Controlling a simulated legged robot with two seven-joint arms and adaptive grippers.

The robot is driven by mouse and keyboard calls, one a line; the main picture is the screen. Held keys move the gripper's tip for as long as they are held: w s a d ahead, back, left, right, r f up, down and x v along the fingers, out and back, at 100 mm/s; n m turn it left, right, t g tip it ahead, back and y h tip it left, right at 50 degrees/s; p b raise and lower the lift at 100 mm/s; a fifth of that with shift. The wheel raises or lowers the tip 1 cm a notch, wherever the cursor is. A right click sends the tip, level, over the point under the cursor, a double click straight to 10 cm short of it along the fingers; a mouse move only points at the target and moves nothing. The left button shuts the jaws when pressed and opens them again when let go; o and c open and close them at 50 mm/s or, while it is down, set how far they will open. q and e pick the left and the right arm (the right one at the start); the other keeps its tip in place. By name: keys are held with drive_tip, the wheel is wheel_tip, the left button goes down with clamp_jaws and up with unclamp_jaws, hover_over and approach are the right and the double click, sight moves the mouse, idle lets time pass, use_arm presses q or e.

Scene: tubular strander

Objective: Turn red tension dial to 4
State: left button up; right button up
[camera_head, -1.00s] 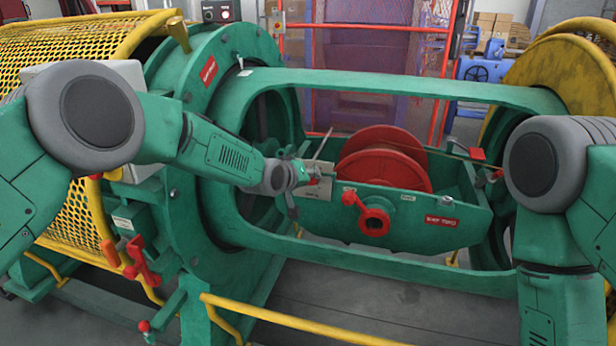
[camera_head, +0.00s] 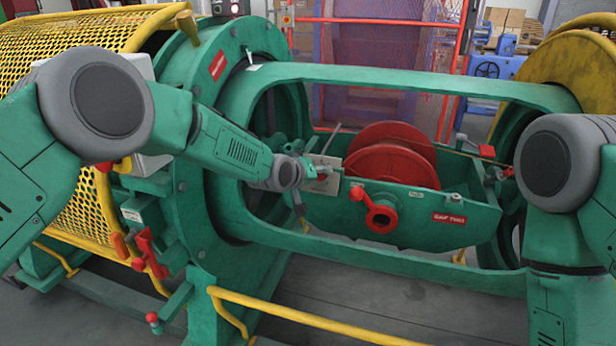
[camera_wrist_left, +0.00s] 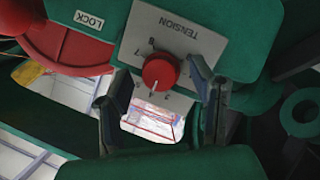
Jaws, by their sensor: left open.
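The red tension dial (camera_wrist_left: 160,72) is a round knob on a grey plate (camera_wrist_left: 178,38) marked TENSION, seen large in the left wrist view. Its white mark points toward the plate's lower edge, among small digits I cannot read surely. My left gripper (camera_wrist_left: 157,98) is open, one finger on each side of the dial's lower part, with gaps visible; I see no contact. In the head view, my left gripper (camera_head: 308,172) is at the plate (camera_head: 327,184) left of the red spool, and largely covers the dial. My right gripper is out of view; only that arm shows.
The green cradle (camera_head: 420,212) holds a red spool (camera_head: 390,160) and has a red handle (camera_head: 381,216) on its front. A green frame bar (camera_head: 400,85) runs above it. A LOCK label (camera_wrist_left: 89,20) sits beside the plate. A yellow rail (camera_head: 310,318) crosses the front.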

use_arm(q)
drive_tip(key=v, duration=1.1)
drive_tip(key=shift+s, duration=0.2)
